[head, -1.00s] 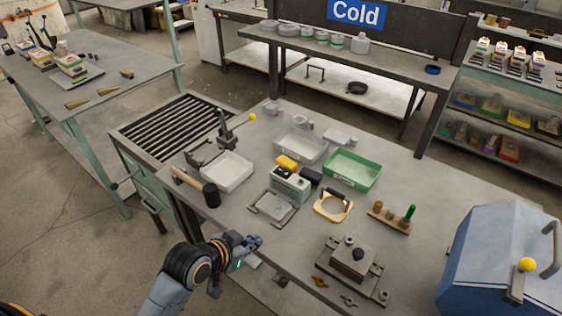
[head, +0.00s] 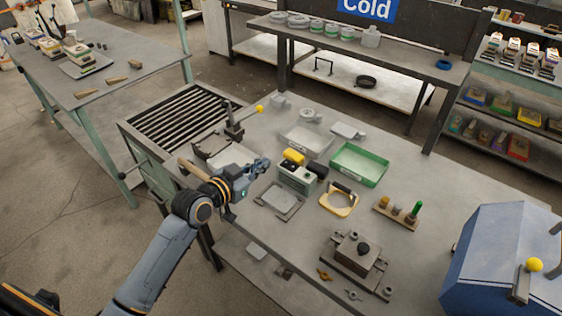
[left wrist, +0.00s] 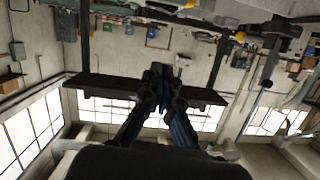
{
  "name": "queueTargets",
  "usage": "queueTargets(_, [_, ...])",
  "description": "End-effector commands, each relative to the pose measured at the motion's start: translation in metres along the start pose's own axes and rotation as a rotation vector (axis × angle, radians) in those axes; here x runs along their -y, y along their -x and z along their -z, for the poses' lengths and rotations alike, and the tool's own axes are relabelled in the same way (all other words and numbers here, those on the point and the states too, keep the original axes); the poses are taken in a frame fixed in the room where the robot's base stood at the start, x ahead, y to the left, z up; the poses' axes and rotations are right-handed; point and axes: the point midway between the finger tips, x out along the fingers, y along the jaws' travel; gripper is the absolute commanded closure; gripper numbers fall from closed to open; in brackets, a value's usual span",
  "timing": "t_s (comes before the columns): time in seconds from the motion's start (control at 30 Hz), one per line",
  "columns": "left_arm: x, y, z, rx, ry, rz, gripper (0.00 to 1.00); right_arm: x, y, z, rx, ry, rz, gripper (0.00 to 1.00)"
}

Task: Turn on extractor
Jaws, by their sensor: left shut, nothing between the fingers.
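No part is visibly labelled as an extractor. A slatted dark grille (head: 183,120) is set in the left end of the workbench. A dark lever with a yellow ball knob (head: 259,110) stands at the grille's right edge. My left gripper (head: 262,166) is shut and empty, raised over the left part of the bench, nearer to me than the lever and apart from it. It partly hides a pale tray (head: 233,154). In the left wrist view, its closed fingers (left wrist: 160,72) show against the room. My right gripper is out of view.
A grey-green box with a yellow top (head: 296,176), a green tray (head: 358,165), a yellow ring-like tool (head: 339,204) and a dark metal fixture (head: 357,260) stand on the workbench. A blue hooded box (head: 500,255) is at the right.

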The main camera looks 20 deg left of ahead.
Motion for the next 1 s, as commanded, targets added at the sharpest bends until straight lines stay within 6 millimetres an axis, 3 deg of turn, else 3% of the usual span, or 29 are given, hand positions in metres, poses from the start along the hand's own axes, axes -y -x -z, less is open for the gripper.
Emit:
queueTargets(0.57, [-0.001,-0.095,0.002,0.000,0.003,-0.001,1.00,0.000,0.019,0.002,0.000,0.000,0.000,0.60])
queueTargets(0.73, [-0.001,-0.101,-0.026,0.004,0.000,-0.001,1.00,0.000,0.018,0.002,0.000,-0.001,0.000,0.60])
queueTargets(1.0, [0.000,-0.104,-0.039,0.001,-0.001,0.000,1.00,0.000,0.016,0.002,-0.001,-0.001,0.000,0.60])
